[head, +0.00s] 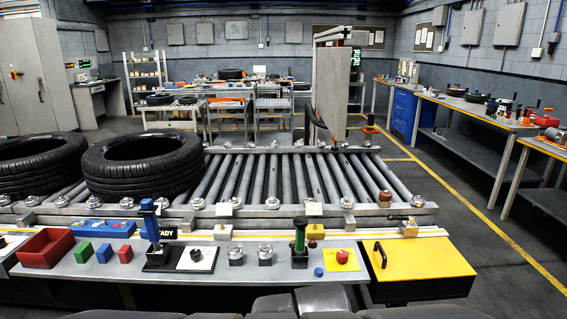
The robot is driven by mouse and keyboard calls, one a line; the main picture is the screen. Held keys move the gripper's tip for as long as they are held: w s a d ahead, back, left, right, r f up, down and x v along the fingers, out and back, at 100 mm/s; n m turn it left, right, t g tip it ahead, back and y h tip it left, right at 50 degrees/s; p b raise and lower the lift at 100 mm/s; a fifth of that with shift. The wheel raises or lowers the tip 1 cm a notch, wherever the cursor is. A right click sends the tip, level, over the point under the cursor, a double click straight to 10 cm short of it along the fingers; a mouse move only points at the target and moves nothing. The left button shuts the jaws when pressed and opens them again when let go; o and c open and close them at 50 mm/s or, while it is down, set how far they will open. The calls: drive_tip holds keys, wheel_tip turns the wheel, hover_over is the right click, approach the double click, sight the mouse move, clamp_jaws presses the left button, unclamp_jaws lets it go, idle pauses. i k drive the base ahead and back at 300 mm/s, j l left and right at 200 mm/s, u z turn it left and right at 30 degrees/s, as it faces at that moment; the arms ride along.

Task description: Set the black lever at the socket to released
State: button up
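A green upright cylinder (300,232) stands in a dark holder (299,258) on the grey front bench, right of its middle. A white plate with a dark round socket-like ring (196,254) lies farther left, beside a blue upright post (150,222) on a black base. No black lever can be clearly told at either place, so its setting cannot be read. A black bent handle (380,253) stands on a yellow panel (425,262) at the bench's right end. My gripper is not in view; only grey parts of my body show at the bottom edge.
Two tyres (143,163) lie on the roller conveyor (255,178) behind the bench. A red bin (46,248), green, red and blue blocks (104,253), two clear-topped knobs (265,254) and a yellow plate with a red button (342,257) crowd the bench. Floor is free at right.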

sight(410, 219)
drive_tip(key=i+l, duration=0.3)
drive_tip(key=l, duration=0.15)
drive_tip(key=i+l, duration=0.3)
drive_tip(key=l, duration=0.15)
drive_tip(key=i+l+z, duration=0.1)
drive_tip(key=i+l, duration=0.15)
drive_tip(key=l, duration=0.15)
